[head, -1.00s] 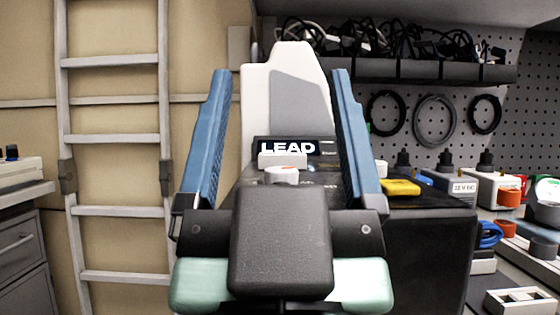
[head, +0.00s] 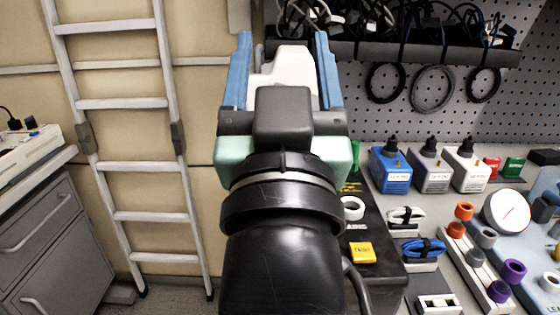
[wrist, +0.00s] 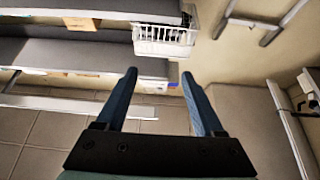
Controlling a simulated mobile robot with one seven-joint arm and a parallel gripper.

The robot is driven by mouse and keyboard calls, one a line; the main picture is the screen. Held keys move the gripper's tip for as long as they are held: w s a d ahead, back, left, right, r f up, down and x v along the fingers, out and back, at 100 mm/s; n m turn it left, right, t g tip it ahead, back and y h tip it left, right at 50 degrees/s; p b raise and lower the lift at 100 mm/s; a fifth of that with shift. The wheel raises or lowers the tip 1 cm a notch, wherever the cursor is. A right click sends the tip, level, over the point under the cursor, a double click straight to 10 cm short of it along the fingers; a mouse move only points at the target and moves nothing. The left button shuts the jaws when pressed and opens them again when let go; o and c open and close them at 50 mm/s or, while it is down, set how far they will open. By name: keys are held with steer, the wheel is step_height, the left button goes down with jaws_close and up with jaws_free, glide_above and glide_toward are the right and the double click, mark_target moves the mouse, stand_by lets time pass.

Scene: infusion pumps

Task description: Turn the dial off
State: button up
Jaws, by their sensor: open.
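A white round gauge with a red needle (head: 507,212) sits on the bench at the right in the head view. A white ring-shaped knob (head: 352,208) is on top of a black case (head: 382,264), just right of my arm. I cannot tell which of these is the task's dial. My gripper (head: 284,36) is raised, with its blue fingers apart and pointing away from me. It is left of the gauge and touches neither. In the wrist view my gripper (wrist: 158,76) is open and empty, with no dial in sight. My arm hides part of the case.
A ladder (head: 125,160) leans left, beside a grey cabinet (head: 42,238). The wrist view shows a white basket (wrist: 164,38) and shelves.

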steer(key=w+d+r+m+g+h+p, duration=0.1)
steer(key=w+r+g+p, duration=0.7)
steer(key=p, duration=1.2)
steer(key=w+d+m+g+h+p, duration=0.2)
steer(key=w+d+m+p, duration=0.15)
steer(key=m+p, duration=0.45)
step_height(320, 180, down, 11)
steer(key=s+m+g+h+p, duration=0.1)
steer(key=m+g+p, duration=0.2)
steer(key=m+g, duration=0.45)
steer(key=s+a+f+m+g, duration=0.6)
steer(key=s+a+g, duration=0.2)
steer(key=a, duration=0.1)
steer(key=b+x, duration=0.3)
steer(key=x, duration=0.7)
steer(key=shift+f, duration=0.3)
steer(key=shift+p+x, duration=0.35)
steer(key=shift+x, duration=0.7)
